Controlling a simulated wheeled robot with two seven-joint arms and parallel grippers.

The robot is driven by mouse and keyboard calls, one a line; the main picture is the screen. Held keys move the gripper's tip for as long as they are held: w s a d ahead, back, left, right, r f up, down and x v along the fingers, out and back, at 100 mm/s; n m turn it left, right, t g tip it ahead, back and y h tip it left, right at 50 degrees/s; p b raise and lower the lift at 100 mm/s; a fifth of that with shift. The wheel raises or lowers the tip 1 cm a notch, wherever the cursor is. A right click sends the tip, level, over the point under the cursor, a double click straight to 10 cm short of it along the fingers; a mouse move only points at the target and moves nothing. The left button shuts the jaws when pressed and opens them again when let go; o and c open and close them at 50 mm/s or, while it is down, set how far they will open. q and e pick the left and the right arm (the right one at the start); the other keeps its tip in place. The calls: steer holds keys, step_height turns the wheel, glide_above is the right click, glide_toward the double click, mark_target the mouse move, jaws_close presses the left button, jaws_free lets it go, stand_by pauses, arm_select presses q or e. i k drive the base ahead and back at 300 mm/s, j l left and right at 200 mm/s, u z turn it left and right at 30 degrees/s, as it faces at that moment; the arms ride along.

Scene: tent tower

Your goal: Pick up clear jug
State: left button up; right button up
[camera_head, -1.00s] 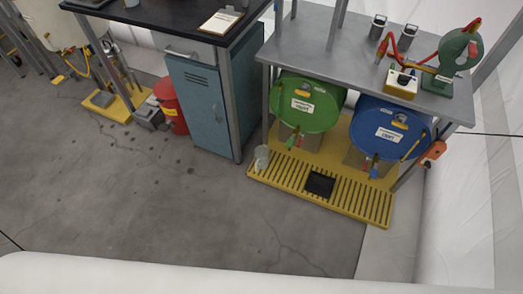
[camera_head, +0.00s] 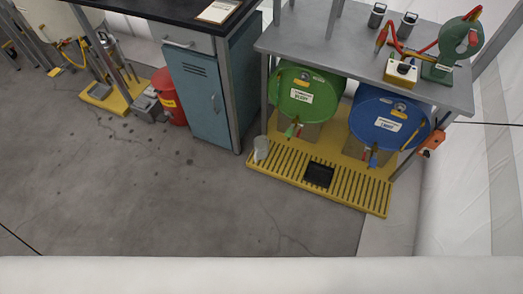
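A small clear jug (camera_head: 261,149) stands at the left end of the yellow slatted drip platform (camera_head: 372,202), in front of the green drum (camera_head: 305,95). It looks pale and upright, though it is small in the head view. Neither of my grippers shows in this view, so their distance from the jug cannot be seen.
A blue drum (camera_head: 388,120) lies beside the green one under a grey metal table (camera_head: 345,48). A blue-grey cabinet (camera_head: 198,93) stands left of the platform, with a red bin (camera_head: 169,96) beyond. The grey floor (camera_head: 150,190) in front is clear.

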mark_target(260, 143)
steer(key=i+l+u, duration=0.1)
steer(key=i, duration=0.35)
steer(key=i+l+u, duration=0.15)
steer(key=i, duration=0.25)
steer(key=l, duration=0.1)
